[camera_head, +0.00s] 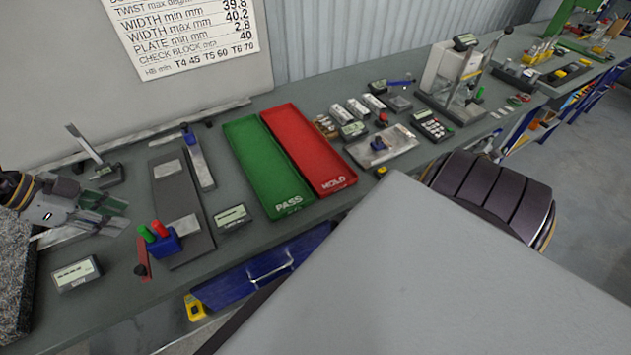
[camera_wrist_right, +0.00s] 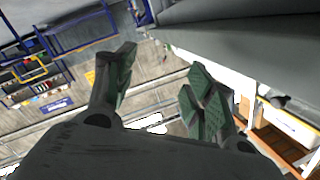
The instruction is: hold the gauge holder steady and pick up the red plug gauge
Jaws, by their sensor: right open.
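The blue gauge holder (camera_head: 166,243) stands on the bench at the left in the head view. The red plug gauge (camera_head: 159,228) is upright in it, beside a green plug gauge (camera_head: 146,233). My left gripper (camera_head: 122,214) is to the left of the holder, its fingers apart, pointing toward it and not touching it. My right gripper (camera_wrist_right: 157,88) shows in the right wrist view with its fingers apart and nothing between them. The holder and gauges do not show in that view.
A green PASS tray (camera_head: 262,165) and a red tray (camera_head: 308,150) lie right of the holder. A dark plate (camera_head: 180,195) is behind it, and digital displays stand nearby (camera_head: 77,274) (camera_head: 231,218). A small red-handled item (camera_head: 142,258) lies close to its left. A granite block (camera_head: 15,285) is at far left.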

